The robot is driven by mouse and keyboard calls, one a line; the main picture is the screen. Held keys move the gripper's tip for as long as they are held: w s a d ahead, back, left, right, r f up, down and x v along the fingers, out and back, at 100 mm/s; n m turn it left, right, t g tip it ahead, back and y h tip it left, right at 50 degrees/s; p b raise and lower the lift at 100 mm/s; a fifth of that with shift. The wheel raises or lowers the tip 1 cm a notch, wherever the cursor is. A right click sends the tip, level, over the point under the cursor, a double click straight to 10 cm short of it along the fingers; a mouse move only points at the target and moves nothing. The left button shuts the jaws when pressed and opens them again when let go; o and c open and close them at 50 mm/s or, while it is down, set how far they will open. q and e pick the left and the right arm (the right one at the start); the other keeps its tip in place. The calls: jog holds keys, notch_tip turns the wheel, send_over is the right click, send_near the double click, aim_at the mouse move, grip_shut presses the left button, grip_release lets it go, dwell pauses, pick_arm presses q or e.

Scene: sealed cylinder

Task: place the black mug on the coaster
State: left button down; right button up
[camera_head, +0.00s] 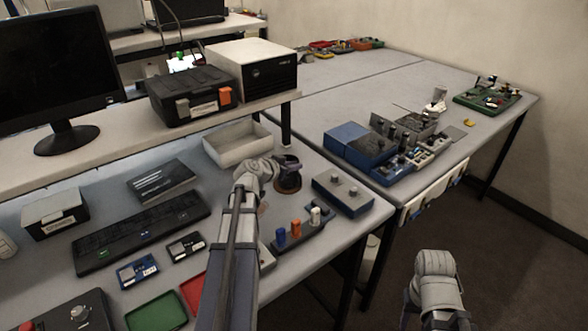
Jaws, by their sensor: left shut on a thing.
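The black mug (288,181) is small and dark in the camera_head view, at the near table's back, right of the cream bin. My left gripper (285,163) is at the mug's upper part and shut on it. The gripper and wrist hide part of the mug. A thin reddish-brown edge shows low around the mug; I cannot tell whether it is the coaster, nor whether the mug touches the surface below. My right arm shows at the bottom right, but its fingers are not visible.
A cream bin (229,151) stands left of the mug. A blue-grey box with knobs (343,194) is close on the right. A rack with orange, blue and white pegs (298,234) stands in front. Green and red trays lie at the near edge.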

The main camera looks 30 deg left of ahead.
pick_arm(q)
jog(key=shift+f, duration=0.15)
jog(key=c, duration=0.9)
grip_release()
jog(key=shift+s+r, duration=0.25)
jog(key=shift+r, duration=0.1)
jog(key=p+v, duration=0.5)
jog(key=v, duration=0.6)
jog(key=shift+s, duration=0.25)
jog(key=shift+a, duration=0.1)
